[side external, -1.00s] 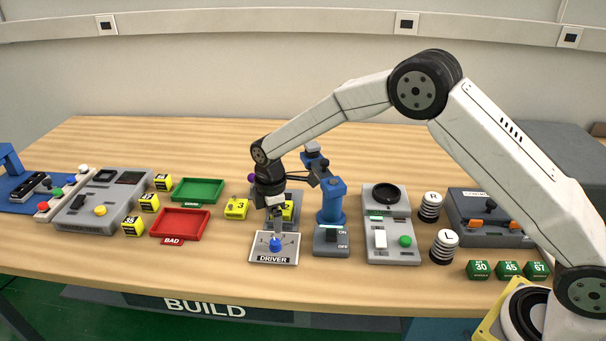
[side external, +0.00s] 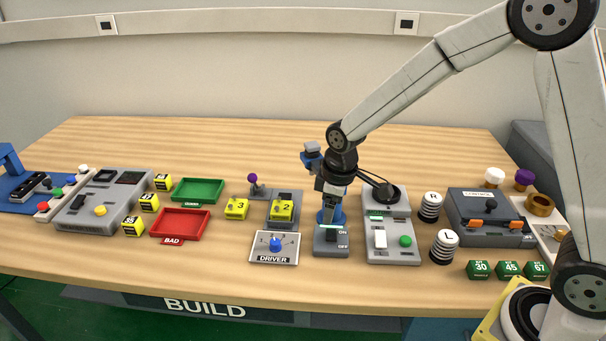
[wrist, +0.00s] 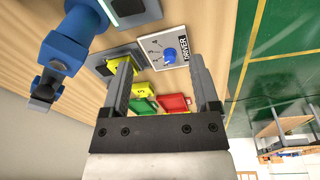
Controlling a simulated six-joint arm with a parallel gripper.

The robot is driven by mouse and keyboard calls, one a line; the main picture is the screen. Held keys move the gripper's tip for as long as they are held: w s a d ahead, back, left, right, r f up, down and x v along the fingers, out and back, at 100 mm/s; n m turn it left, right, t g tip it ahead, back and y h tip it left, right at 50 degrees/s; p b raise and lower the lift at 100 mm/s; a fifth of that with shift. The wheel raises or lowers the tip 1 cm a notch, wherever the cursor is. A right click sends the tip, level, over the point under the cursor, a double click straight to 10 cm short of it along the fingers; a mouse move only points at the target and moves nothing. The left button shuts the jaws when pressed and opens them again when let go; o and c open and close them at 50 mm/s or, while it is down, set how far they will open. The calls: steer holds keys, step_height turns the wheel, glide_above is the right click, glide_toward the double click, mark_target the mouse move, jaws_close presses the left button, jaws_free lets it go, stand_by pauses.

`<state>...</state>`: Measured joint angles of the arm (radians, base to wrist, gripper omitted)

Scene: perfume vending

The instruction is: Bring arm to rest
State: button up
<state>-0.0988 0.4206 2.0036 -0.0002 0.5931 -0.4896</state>
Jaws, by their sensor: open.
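My gripper (wrist: 160,95) is open and empty in the wrist view, with its two fingers apart. In the side external view my gripper (side external: 331,208) hangs in front of the blue stand with the ON/OFF base (side external: 331,241), above the table (side external: 120,272). Whether it touches the stand cannot be told. The DRIVER panel (side external: 262,256) with its blue knob (side external: 275,243) lies to its left. The panel also shows in the wrist view (wrist: 180,63). A yellow block marked 2 (side external: 283,210) sits on a grey fixture behind the panel.
A yellow block marked 3 (side external: 236,208), a green tray (side external: 198,190) and a red BAD tray (side external: 180,223) lie to the left. A grey unit (side external: 393,254) with a green button stands right of the gripper, then striped cylinders (side external: 444,247). The back of the table is clear.

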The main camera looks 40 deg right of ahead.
steer(key=s+d+m, duration=0.2)
steer(key=s+m, duration=0.1)
steer(key=s, duration=0.4)
steer(key=s+d+r+m+t, duration=0.1)
steer(key=s+d+m, duration=0.1)
steer(key=s, duration=0.5)
steer(key=shift+m, duration=0.9)
